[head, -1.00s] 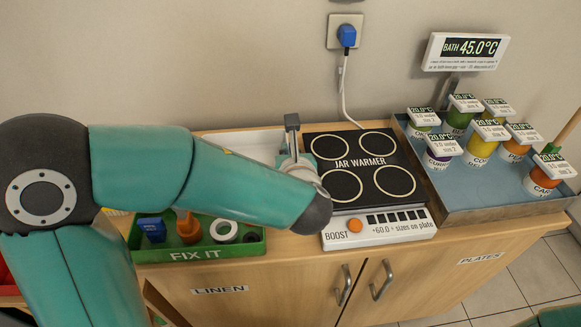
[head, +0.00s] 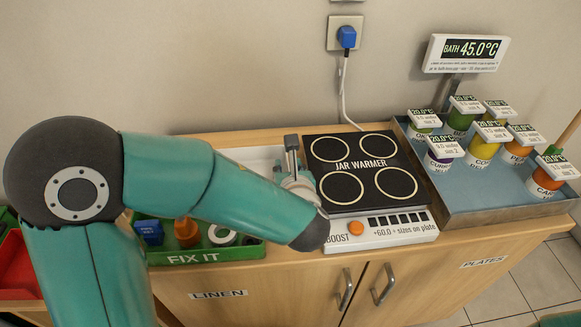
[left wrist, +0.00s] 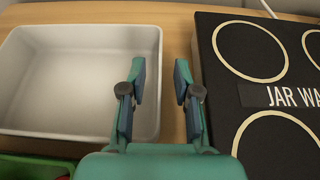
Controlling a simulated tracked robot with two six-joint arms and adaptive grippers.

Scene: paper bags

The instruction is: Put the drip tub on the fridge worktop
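The drip tub appears to be the white rectangular tub (head: 262,156) on the wooden counter, left of the jar warmer and partly hidden behind my left arm. In the left wrist view the empty tub (left wrist: 70,85) fills the left side. My left gripper (head: 292,150) points down at the tub's right side. In the left wrist view its fingers (left wrist: 162,82) are open and apart, with the tub's right wall showing between them. The left finger overlaps the tub's inside; I cannot tell how high the fingertips are. No fridge worktop is recognisable. My right gripper is out of view.
The black jar warmer (head: 362,168) stands close on the gripper's right. A green FIX IT tray (head: 200,257) with small parts lies in front of the tub. A blue-floored metal bath (head: 470,193) with several labelled jars is at the right. A red tray (head: 18,270) is far left.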

